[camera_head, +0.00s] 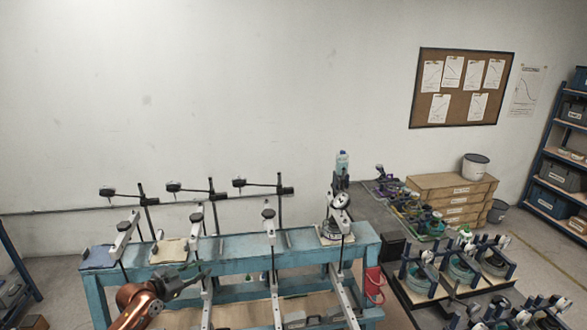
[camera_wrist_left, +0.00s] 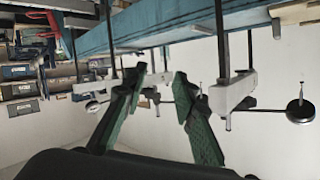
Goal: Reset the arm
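My left gripper (camera_head: 192,279) comes in from the lower left of the head view on an orange arm, in front of the blue bench. In the left wrist view its two green-padded fingers (camera_wrist_left: 159,75) stand apart with nothing between them, so it is open and empty. Several lever frames with white beams, dark posts and round weights stand along the blue bench (camera_head: 245,245); one white beam (camera_head: 270,238) is right of my gripper. I cannot tell whether the gripper touches any frame. My right gripper does not show.
A brown cloth pad (camera_head: 168,251) and a blue-grey pad (camera_head: 98,257) lie on the bench's left part. A red item (camera_head: 374,284) is at its right end. Wooden drawers (camera_head: 452,200) and a table with several small devices (camera_head: 445,268) stand to the right.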

